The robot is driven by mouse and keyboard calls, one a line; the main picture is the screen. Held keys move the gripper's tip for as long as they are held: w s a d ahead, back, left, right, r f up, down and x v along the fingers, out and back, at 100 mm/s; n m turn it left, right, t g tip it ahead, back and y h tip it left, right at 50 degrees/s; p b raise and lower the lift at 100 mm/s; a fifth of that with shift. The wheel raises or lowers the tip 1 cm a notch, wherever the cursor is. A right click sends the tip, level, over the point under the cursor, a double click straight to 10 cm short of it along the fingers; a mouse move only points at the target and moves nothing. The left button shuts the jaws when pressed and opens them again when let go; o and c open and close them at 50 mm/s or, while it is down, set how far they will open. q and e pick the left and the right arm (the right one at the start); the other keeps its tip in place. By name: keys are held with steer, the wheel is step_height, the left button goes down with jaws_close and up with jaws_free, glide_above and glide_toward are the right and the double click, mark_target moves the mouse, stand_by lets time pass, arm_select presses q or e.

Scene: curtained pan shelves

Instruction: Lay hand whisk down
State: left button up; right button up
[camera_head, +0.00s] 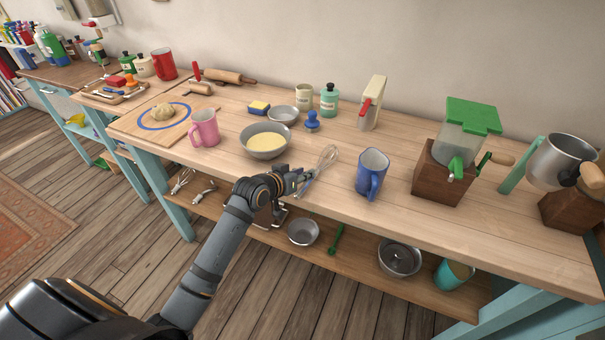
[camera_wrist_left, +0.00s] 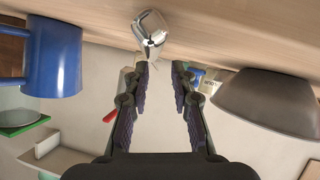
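The hand whisk (camera_head: 325,160) has silvery wire loops and lies on the wooden worktop (camera_head: 340,205), between the bowl of yellow batter (camera_head: 266,146) and the blue mug (camera_head: 371,174). Its handle end points toward my left gripper (camera_head: 303,180), which is low at the worktop's front edge. In the left wrist view the picture is upside down: the whisk's shiny loops (camera_wrist_left: 150,30) lie beyond the fingertips, against the worktop. The two fingers of my left gripper (camera_wrist_left: 161,68) are apart with clear space between them. My right gripper is not in view.
A blue mug (camera_wrist_left: 54,58) and the grey bowl (camera_wrist_left: 265,100) flank the fingers in the wrist view. A pink mug (camera_head: 205,128) stands left of the bowl, and a green-topped grinder (camera_head: 460,150) stands at right. Below, a lower shelf holds a steel bowl (camera_head: 303,232).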

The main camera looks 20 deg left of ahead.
arm_select(q)
steer(key=shift+o, duration=0.5)
steer(key=o, duration=0.5)
steer(key=shift+c, duration=0.2)
steer(key=v, duration=0.7)
steer(key=shift+s, duration=0.25)
steer(key=shift+a+r, duration=0.1)
